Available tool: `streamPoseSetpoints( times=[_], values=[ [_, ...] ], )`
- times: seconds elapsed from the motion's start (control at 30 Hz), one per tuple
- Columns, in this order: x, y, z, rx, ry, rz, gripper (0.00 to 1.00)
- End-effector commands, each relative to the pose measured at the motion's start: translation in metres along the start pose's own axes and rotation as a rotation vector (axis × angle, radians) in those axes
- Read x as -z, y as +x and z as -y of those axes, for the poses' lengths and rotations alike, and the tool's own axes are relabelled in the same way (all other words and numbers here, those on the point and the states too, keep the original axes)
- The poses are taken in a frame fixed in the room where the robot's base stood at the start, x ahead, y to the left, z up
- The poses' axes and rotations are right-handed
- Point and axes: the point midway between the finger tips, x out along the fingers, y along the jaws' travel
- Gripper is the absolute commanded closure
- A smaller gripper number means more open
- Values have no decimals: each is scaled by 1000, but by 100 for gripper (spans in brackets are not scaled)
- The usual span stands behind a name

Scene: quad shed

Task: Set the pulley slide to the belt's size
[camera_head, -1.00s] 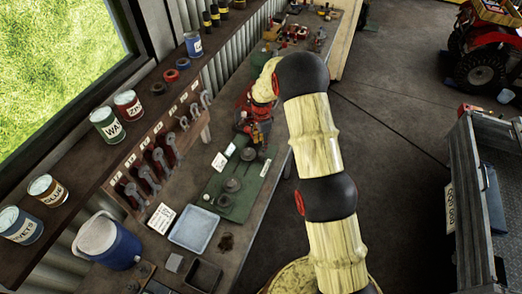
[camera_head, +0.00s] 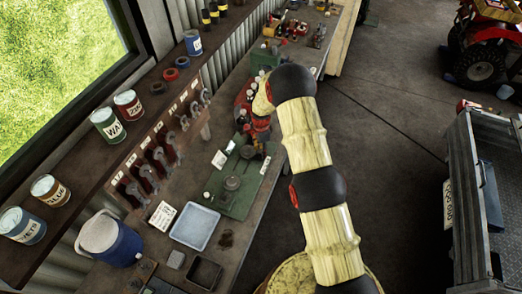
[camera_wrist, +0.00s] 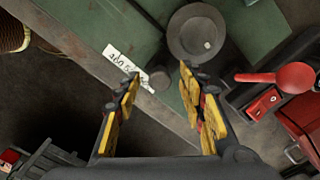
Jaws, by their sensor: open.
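In the wrist view a round grey pulley (camera_wrist: 198,38) with a small pale mark sits on the green board (camera_wrist: 105,22), just beyond my fingertips. A smaller dark round part (camera_wrist: 160,80) lies between the fingertips at the board's edge. A white label (camera_wrist: 121,58) with partly readable writing is beside it. My gripper (camera_wrist: 160,77) is open and empty. In the head view the board (camera_head: 214,207) lies on the bench with a dark pulley (camera_head: 232,183) on it, and my gripper is over its far end. I cannot make out the slide or the belt.
A red round-ended part (camera_wrist: 285,77) stands on a dark box right of my gripper. Wrenches (camera_head: 158,160) hang along the shelf.

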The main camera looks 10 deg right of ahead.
Motion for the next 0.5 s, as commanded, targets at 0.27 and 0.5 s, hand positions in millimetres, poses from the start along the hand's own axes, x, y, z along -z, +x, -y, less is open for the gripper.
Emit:
streamPoseSetpoints(
  times=[0.27, 0.5],
  values=[
    [0, 0, 0, 0, 0, 0, 70],
    [0, -1, 0, 0, 0, 0, 84]
  ],
)
